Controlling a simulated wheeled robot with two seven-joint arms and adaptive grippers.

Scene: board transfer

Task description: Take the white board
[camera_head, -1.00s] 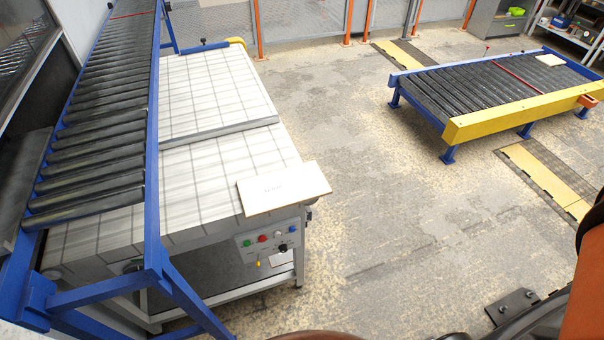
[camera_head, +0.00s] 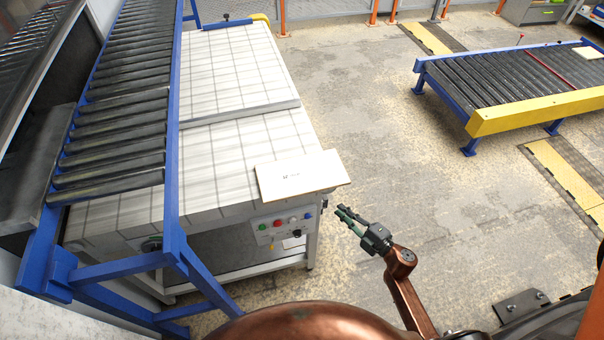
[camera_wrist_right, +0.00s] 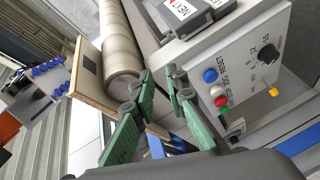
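The white board (camera_head: 302,176) lies flat at the front right corner of the white-tiled table (camera_head: 232,150). Its front and right edges reach past the tabletop. It has small dark print in the middle. My right gripper (camera_head: 343,215) is just right of and in front of the board's right end, apart from it. In the right wrist view its green fingers (camera_wrist_right: 160,80) are spread with nothing between them. A pale panel with a wood-coloured edge (camera_wrist_right: 88,75) shows there; I cannot tell if it is the board. My left gripper is not in view.
A roller conveyor (camera_head: 125,100) with a blue frame runs along the table's left. The button panel (camera_head: 284,225) is under the board; it also shows in the wrist view (camera_wrist_right: 240,75). A low conveyor (camera_head: 520,85) at the right bears another pale board (camera_head: 590,55). Open floor lies between.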

